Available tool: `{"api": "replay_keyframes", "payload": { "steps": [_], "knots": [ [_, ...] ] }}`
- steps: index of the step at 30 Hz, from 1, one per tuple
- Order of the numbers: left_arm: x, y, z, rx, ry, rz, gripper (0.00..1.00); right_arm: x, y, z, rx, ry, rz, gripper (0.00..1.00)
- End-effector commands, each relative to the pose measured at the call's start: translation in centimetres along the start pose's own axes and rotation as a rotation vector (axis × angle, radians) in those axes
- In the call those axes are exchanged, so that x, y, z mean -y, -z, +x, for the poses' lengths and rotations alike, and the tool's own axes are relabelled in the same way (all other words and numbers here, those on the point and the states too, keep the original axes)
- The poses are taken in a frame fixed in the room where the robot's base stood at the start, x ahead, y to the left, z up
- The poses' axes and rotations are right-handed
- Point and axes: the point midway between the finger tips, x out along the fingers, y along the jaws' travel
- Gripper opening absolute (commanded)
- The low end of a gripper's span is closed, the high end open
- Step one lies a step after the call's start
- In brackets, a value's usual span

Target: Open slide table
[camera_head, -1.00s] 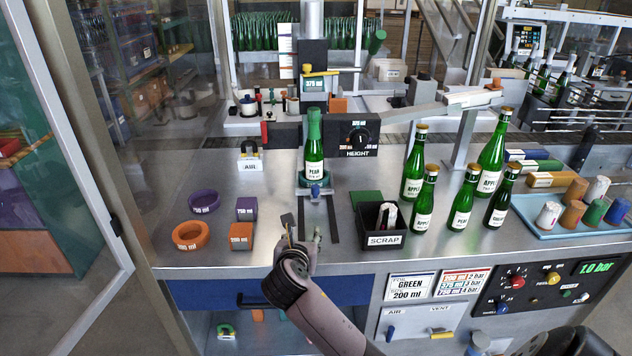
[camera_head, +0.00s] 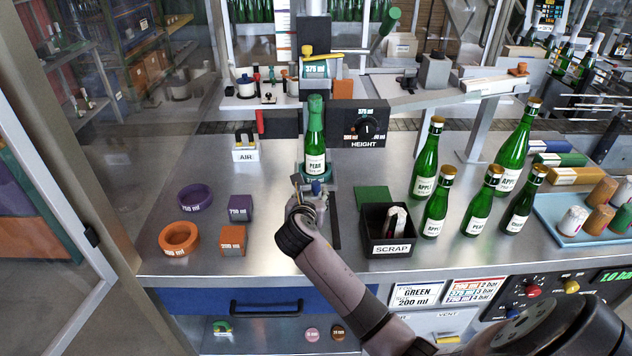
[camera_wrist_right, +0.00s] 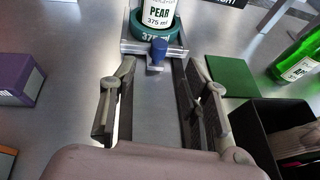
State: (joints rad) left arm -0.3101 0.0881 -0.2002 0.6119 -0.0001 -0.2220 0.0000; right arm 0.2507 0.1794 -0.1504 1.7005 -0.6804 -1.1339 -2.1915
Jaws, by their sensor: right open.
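The slide table (camera_wrist_right: 178,51) is a small metal carriage on dark rails. It carries a teal 375 ml ring (camera_wrist_right: 153,34) and an upright green PEAR bottle (camera_head: 315,145) with a green foil top. A blue knob (camera_wrist_right: 159,48) stands on its front edge; it also shows in the head view (camera_head: 316,187). My right gripper (camera_head: 309,191) is low in front of the carriage, just short of the knob. In the right wrist view its spread fingers (camera_wrist_right: 162,75) are empty, with the knob ahead between them. My left gripper is out of view.
A black SCRAP bin (camera_head: 391,249) and a green pad (camera_head: 374,195) lie right of the rails. Purple and orange rings and blocks (camera_head: 232,239) lie to the left. Several bottles (camera_head: 435,212) stand farther right. The black HEIGHT unit (camera_head: 361,123) stands behind the PEAR bottle.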

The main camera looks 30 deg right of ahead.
Motion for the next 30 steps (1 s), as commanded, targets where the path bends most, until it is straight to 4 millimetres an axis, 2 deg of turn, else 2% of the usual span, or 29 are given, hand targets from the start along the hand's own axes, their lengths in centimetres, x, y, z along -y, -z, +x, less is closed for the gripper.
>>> {"api": "replay_keyframes", "payload": {
  "steps": [5,12,15,21,30],
  "knots": [
    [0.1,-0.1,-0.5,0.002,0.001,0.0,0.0,0.1,-0.1,3.8,-0.001,0.003,-0.001,0.43],
    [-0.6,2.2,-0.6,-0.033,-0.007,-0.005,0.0,0.0,-0.1,8.1,0.0,0.003,-0.001,0.43],
    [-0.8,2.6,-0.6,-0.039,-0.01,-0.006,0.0,0.0,-0.1,9.5,0.0,0.002,0.0,0.43],
    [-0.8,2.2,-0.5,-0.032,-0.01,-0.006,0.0,0.0,0.0,11.1,0.0,0.001,0.0,0.43],
    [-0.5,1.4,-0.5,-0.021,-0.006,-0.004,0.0,0.0,0.0,11.5,0.001,0.0,0.0,0.43]
  ]
}}
